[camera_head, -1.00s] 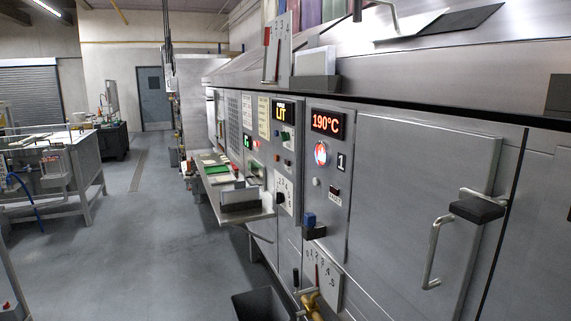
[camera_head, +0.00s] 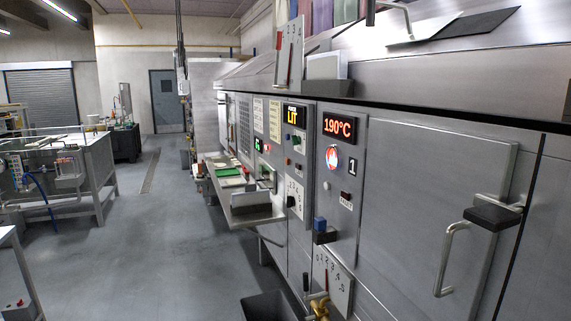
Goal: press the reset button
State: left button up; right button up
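The grey control panel (camera_head: 342,232) is on the machine front at centre right. It has a red display (camera_head: 339,126) reading 190°C, a lit round red-and-white flame indicator (camera_head: 332,158) and a plate (camera_head: 351,168) marked 1. Below these are a small pale round button (camera_head: 327,185) and a small dark element (camera_head: 346,195) with a white label (camera_head: 345,205) under it. The label is too small to read, so I cannot tell for certain which is the reset button. Neither of my grippers is in view.
A door with a bar handle (camera_head: 449,260) and a black block (camera_head: 493,216) is at right. A side shelf (camera_head: 245,213) juts out from the machine, with a dark bin (camera_head: 268,308) below. A brass valve (camera_head: 320,308) is low in front. The floor at left centre is clear.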

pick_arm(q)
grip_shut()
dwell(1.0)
